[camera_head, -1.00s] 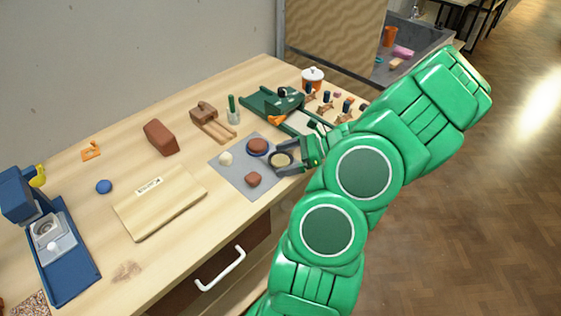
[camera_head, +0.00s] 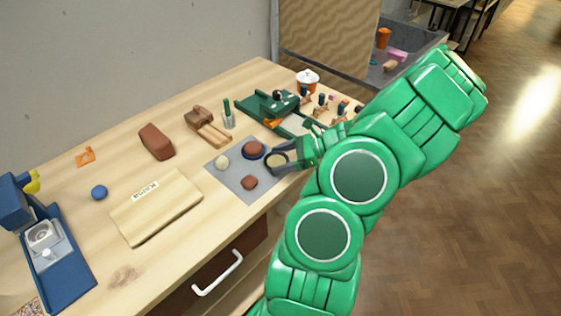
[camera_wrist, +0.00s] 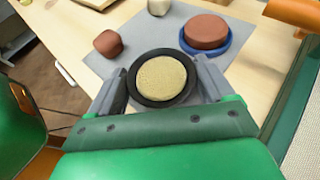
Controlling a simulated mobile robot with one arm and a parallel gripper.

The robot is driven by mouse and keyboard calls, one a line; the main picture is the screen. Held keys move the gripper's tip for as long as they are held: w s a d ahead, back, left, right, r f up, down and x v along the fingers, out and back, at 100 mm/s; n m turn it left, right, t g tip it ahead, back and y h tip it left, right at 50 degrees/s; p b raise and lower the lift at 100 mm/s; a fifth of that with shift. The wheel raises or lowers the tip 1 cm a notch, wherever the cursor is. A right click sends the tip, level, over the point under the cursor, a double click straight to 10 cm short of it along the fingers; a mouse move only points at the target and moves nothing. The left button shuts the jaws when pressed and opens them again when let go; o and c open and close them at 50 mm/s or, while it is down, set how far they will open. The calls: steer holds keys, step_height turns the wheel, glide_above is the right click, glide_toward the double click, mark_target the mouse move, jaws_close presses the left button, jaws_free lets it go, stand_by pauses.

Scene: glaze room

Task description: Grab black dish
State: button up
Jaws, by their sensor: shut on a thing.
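The black dish (camera_wrist: 149,101) is round with a dark rim and holds a flat tan disc (camera_wrist: 161,76). In the head view the dish (camera_head: 269,168) is at the right edge of the grey mat (camera_head: 232,185). My gripper (camera_wrist: 162,82) is shut on the black dish, with one finger against each side of its rim. It also shows in the head view (camera_head: 280,157), reaching in from the right. I cannot tell whether the dish touches the mat.
On the mat are a blue dish (camera_head: 253,149) with a brown lump, a reddish-brown lump (camera_head: 249,182) and a pale lump (camera_head: 221,163). A green machine (camera_head: 272,106) stands behind. A wooden board (camera_head: 158,207) lies to the left.

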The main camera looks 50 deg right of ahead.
step_height(320, 180, up, 2)
steer(key=shift+r, duration=0.15)
steer(key=s+a+r, duration=0.9)
steer(key=s, duration=0.1)
steer(key=shift+s+r, duration=0.4)
